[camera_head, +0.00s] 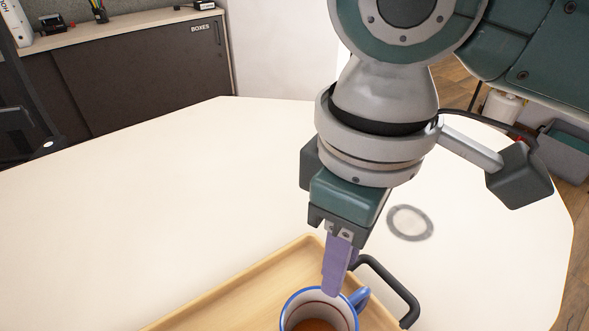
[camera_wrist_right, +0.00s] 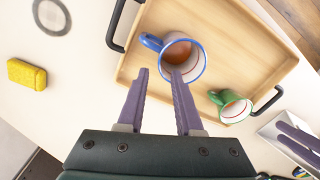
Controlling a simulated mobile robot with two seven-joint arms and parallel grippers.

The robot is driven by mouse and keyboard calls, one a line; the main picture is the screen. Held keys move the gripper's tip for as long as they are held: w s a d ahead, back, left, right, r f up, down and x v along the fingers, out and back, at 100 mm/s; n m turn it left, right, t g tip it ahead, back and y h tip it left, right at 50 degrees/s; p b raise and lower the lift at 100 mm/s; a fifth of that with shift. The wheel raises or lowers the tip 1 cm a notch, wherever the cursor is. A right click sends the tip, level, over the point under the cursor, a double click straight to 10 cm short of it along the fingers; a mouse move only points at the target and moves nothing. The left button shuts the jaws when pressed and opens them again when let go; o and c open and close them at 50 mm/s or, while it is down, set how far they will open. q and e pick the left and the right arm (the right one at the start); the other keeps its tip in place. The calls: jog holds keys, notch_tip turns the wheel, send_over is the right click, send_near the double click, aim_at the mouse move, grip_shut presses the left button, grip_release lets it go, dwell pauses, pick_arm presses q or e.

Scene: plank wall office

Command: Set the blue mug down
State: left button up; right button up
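The blue mug (camera_head: 290,315) is white inside with a blue rim, a blue handle and brown contents. It stands on the wooden tray (camera_head: 255,278), cut off by the head view's lower edge. The mug also shows in the right wrist view (camera_wrist_right: 197,68). My right gripper (camera_head: 336,290) points down at the mug's rim. In the wrist view its purple fingers (camera_wrist_right: 158,74) are apart with nothing held between them; one fingertip overlaps the rim, and contact cannot be told. Purple fingers of my left gripper (camera_wrist_right: 298,144) show at the wrist view's right edge, their opening unclear.
A green mug (camera_wrist_right: 236,110) stands on the same tray. The tray has black handles (camera_head: 400,295). A grey ring (camera_head: 410,223) and a yellow sponge (camera_wrist_right: 27,74) lie on the white table (camera_head: 150,215). The table's left part is clear.

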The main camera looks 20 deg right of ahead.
jog(key=shift+r, duration=1.45)
jog(key=s+a+f+m+t+y, duration=0.2)
jog(key=s+a+y, duration=0.1)
jog(key=s+a, duration=0.15)
jog(key=s+d+f+m+t+h, duration=0.1)
jog(key=s+d+m+h, duration=0.2)
jog(key=d, duration=0.9)
jog(key=s+m, duration=0.1)
jog(key=s, duration=0.2)
jog(key=shift+d+f+t, duration=0.35)
jog(key=shift+d+t, duration=0.05)
